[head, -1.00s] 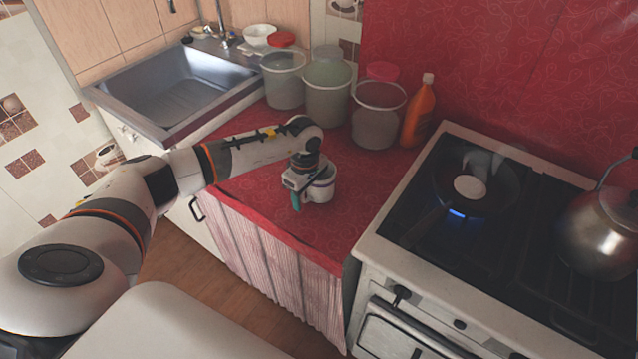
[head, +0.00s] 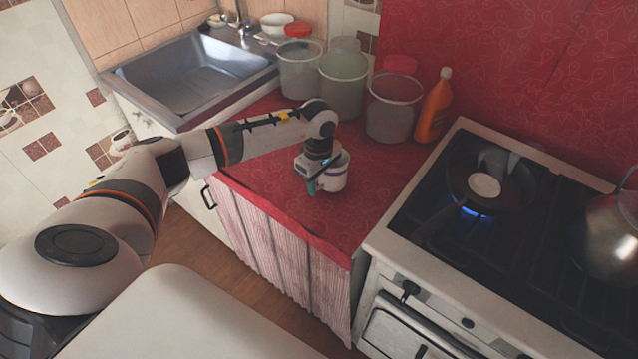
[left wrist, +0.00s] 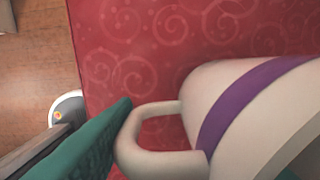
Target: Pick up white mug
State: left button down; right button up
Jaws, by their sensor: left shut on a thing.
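The white mug (head: 336,176) has a purple band and stands upright over the red counter, near its front edge. My left gripper (head: 312,186) is at the mug's left side and shut on it. In the left wrist view, the mug's handle (left wrist: 143,150) is beside one green finger (left wrist: 92,142); the other finger is out of sight. Whether the mug touches the counter or hangs just above it I cannot tell. My right gripper is not in view.
Several clear jars (head: 343,90) and an orange bottle (head: 434,108) stand behind the mug. A sink (head: 190,80) is at the left. To the right, a stove (head: 450,235) holds a pan over a blue flame and a kettle (head: 612,240). Bare red counter lies around the mug.

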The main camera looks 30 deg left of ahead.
pick_arm(q)
jog(key=shift+r+b, duration=0.7)
jog(key=shift+r, duration=3.55)
